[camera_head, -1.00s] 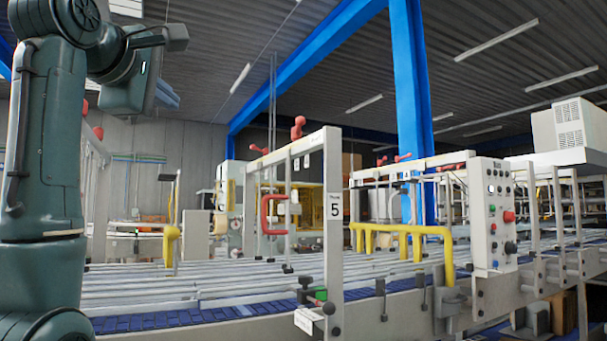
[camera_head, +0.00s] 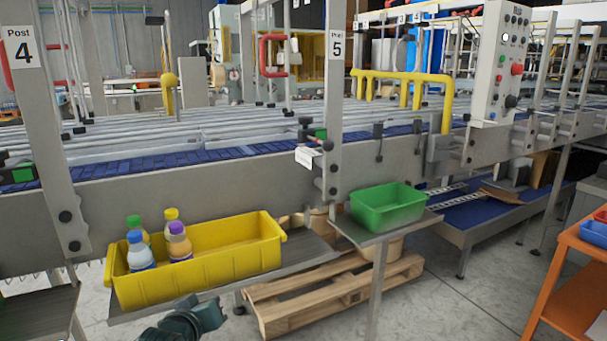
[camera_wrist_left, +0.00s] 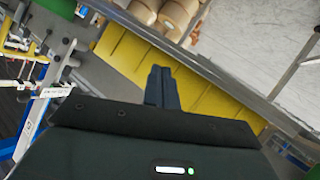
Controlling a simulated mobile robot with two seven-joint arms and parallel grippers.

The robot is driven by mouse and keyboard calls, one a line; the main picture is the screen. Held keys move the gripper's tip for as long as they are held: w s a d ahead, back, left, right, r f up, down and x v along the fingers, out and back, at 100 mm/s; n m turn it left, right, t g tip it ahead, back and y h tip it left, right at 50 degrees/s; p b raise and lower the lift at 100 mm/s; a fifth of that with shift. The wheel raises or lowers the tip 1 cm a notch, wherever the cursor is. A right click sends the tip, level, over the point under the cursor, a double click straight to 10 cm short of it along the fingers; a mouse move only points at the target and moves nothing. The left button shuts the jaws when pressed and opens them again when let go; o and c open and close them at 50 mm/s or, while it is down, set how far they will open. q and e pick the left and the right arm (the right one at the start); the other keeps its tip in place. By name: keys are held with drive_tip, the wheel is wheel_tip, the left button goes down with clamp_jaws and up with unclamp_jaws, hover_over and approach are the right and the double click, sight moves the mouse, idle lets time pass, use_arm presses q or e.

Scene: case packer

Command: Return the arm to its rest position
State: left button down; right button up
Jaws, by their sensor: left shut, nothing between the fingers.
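My left gripper (camera_wrist_left: 163,90) shows in the left wrist view with its two dark fingers together and nothing between them. The yellow crate (camera_wrist_left: 125,52) lies behind the fingers in that view, and the gap between them cannot be judged. In the head view a dark green part of my own arm shows low at the bottom edge, in front of the yellow crate (camera_head: 215,273); the gripper's fingers cannot be made out there. My right gripper is in neither view.
Several capped bottles (camera_head: 180,246) stand in the left end of the yellow crate. A green bin (camera_head: 388,211) sits on a small shelf to its right, above a wooden pallet (camera_head: 330,299). The conveyor frame (camera_head: 130,203) runs behind. An orange table (camera_head: 567,293) stands at the right.

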use_arm(q)
drive_tip(key=s+d+f+m+g, duration=0.1)
drive_tip(key=s+f+m, duration=0.1)
drive_tip(key=s+f, duration=0.3)
drive_tip(key=s+d+f+m+g+h, duration=0.1)
drive_tip(key=s+f, duration=0.5)
drive_tip(key=s, duration=0.8)
drive_tip(key=s+d+f+m+h, duration=0.1)
drive_tip(key=s+d+f+m, duration=0.2)
drive_tip(key=s, duration=0.6)
wheel_tip(320, 180, down, 2)
drive_tip(key=shift+s+f+m+g, duration=0.25)
drive_tip(key=shift+m+g, duration=0.15)
